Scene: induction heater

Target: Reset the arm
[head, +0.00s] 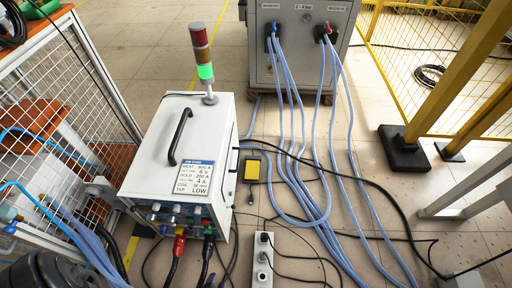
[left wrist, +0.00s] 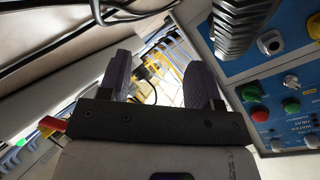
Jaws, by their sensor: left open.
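My left gripper (left wrist: 158,80) shows in the left wrist view, its two dark fingers standing apart with nothing between them. I cannot clearly make out its fingertips in the head view. My right gripper is in neither view. In the head view, the white induction heater unit (head: 175,145) stands on the floor with a black handle on top. A signal tower (head: 202,55) on it glows green at its lowest segment. The left wrist view shows a blue control panel (left wrist: 285,75) with green and red buttons at the right, close to the gripper.
A ribbed dark part (left wrist: 245,25) hangs at the upper right of the wrist view. A grey cabinet (head: 300,45) with pale blue hoses (head: 292,100) stands at the back. Cables, a yellow pedal (head: 252,168) and a power strip (head: 263,262) lie on the floor. A mesh cage (head: 65,75) stands left.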

